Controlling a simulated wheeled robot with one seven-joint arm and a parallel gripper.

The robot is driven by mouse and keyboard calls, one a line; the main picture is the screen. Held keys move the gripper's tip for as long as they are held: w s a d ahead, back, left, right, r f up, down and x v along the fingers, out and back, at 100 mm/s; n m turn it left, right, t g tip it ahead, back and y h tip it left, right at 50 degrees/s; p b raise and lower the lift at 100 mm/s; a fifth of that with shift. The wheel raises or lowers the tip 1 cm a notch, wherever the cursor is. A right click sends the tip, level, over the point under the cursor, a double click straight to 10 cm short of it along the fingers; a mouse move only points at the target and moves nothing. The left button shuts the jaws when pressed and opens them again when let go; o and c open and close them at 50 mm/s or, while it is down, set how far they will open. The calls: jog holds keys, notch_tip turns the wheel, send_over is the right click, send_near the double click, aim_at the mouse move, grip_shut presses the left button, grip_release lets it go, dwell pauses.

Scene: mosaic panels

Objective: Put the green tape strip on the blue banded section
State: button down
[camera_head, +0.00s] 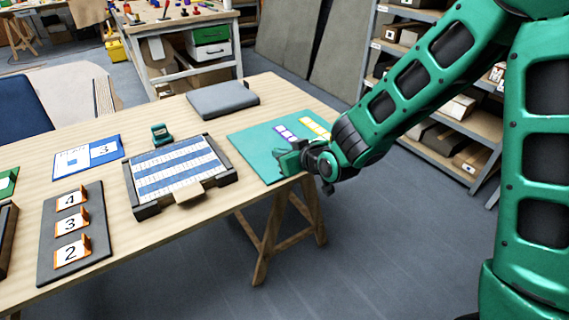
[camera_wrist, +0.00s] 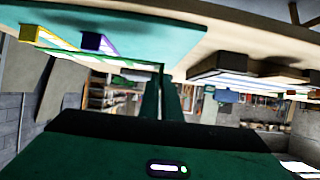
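The panel with blue and white bands (camera_head: 178,168) lies in a dark frame at the middle of the table. A teal mat (camera_head: 250,144) lies to its right, bearing purple and yellow strips. My gripper (camera_head: 284,157) is low over the mat's front right part, beside the purple strip (camera_head: 286,133). In the wrist view, my two green fingers (camera_wrist: 161,72) are close together, and a green and white strip (camera_wrist: 105,59) runs along the mat's edge toward their tips. I cannot tell whether they grip it. The green strip is not distinct in the head view.
A green tape dispenser (camera_head: 161,134) stands behind the banded panel. A grey closed case (camera_head: 222,98) lies at the back. A dark board with number cards (camera_head: 72,235) and a blue card (camera_head: 88,156) lie left. The table's front edge is close to my gripper.

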jog(key=shift+w+d+f, duration=0.4)
jog(key=shift+w, duration=0.2)
jog(key=shift+f, duration=2.1)
jog(key=c, duration=2)
grip_release()
jog(key=shift+r, duration=0.15)
